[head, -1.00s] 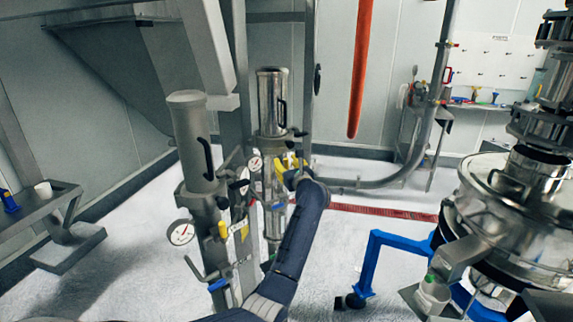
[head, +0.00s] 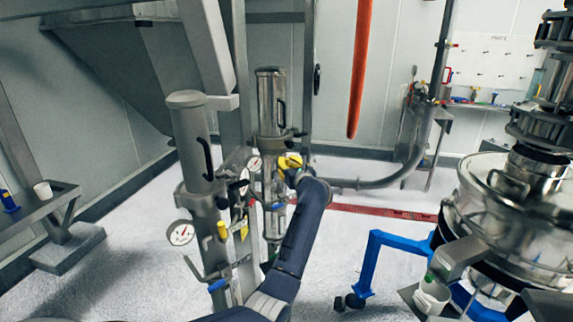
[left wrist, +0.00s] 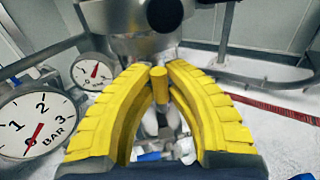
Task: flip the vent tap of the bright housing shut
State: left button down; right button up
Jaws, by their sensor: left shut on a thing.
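The bright housing (head: 270,100) is the shiny steel cylinder on the stand in the head view; its lower metal part shows at the top of the left wrist view (left wrist: 135,45). My left gripper (head: 289,161) is beside its lower part. In the left wrist view the yellow fingers (left wrist: 158,70) close around a short yellow cylindrical grip (left wrist: 158,86), which appears to be the vent tap's handle. The fingers hide most of the tap, and its exact angle cannot be told. My right gripper is not in view.
A duller grey housing (head: 187,125) stands left of the bright one, with its own yellow-handled tap (head: 222,230) and gauge (head: 180,233). A smaller gauge (head: 255,163) sits close to my gripper. A blue frame (head: 370,262) and steel sifter (head: 510,205) stand right.

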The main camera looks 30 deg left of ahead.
pick_arm(q)
jog(key=c, duration=1.4)
grip_release()
jog(key=shift+o, duration=0.2)
jog(key=shift+d, duration=0.1)
jog(key=v, duration=1.2)
jog(key=shift+f, duration=0.1)
jog(key=shift+x, duration=6.05)
jog(key=shift+s, duration=0.1)
